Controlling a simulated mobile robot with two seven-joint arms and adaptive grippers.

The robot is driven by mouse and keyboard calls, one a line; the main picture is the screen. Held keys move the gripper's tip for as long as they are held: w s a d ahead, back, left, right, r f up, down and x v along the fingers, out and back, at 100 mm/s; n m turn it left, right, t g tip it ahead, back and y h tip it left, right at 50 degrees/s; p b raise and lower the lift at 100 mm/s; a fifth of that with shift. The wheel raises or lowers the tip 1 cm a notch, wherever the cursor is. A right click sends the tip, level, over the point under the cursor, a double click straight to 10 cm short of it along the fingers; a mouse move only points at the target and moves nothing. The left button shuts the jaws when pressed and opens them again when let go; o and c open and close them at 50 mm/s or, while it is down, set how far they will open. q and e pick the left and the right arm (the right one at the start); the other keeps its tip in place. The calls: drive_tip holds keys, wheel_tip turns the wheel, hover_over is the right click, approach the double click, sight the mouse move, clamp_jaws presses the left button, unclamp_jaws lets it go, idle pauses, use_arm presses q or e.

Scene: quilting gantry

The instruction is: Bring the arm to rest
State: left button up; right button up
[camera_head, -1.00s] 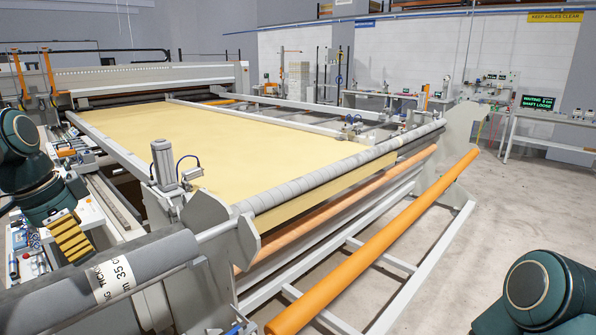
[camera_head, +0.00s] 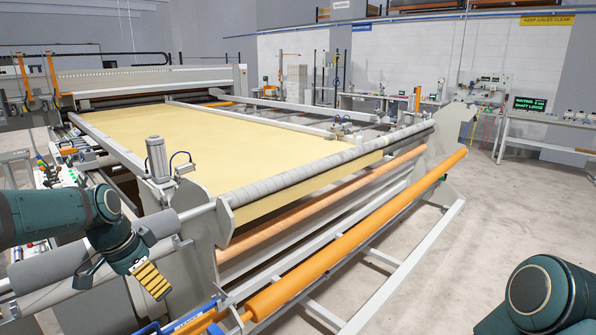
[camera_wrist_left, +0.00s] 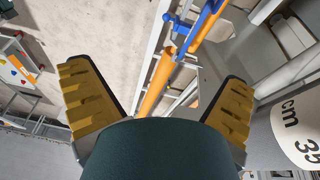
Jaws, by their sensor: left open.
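My left gripper (camera_head: 152,280) shows at the lower left, in front of the grey fabric roll (camera_head: 50,268), with one yellow ridged pad in clear sight. In the left wrist view my left gripper (camera_wrist_left: 155,78) is open, its two yellow-padded fingers wide apart and nothing between them. An orange shaft (camera_wrist_left: 158,85) and blue parts show beyond that gap. My left arm (camera_head: 60,215) reaches in from the left edge. My right arm (camera_head: 540,295) shows only as a dark green joint at the lower right; its gripper is out of view.
The quilting frame with yellow cloth (camera_head: 190,140) fills the middle. A long orange shaft (camera_head: 360,235) runs along its near right side, above a white rail (camera_head: 405,265). A screen (camera_head: 530,104) reads "WAITING" and "SHAFT LOOSE". The floor (camera_head: 485,215) at right is clear.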

use_arm(q)
drive_tip(key=s+d+f+n, duration=0.1)
drive_tip(key=d+f, duration=0.4)
drive_tip(key=f, duration=0.3)
drive_tip(key=s+d+f+n+h, duration=0.1)
drive_tip(key=d+f+n, duration=0.1)
drive_tip(key=d+f, duration=0.5)
drive_tip(key=s+d+f+n, duration=0.1)
drive_tip(key=d+f, duration=0.3)
drive_tip(key=f, duration=0.6)
drive_tip(key=s+d+f+n, duration=0.4)
drive_tip(key=s+d+f, duration=0.4)
drive_tip(key=s, duration=0.4)
drive_tip(key=shift+d+f+h, duration=0.35)
drive_tip(key=shift+f+h, duration=0.05)
drive_tip(key=shift+f, duration=0.35)
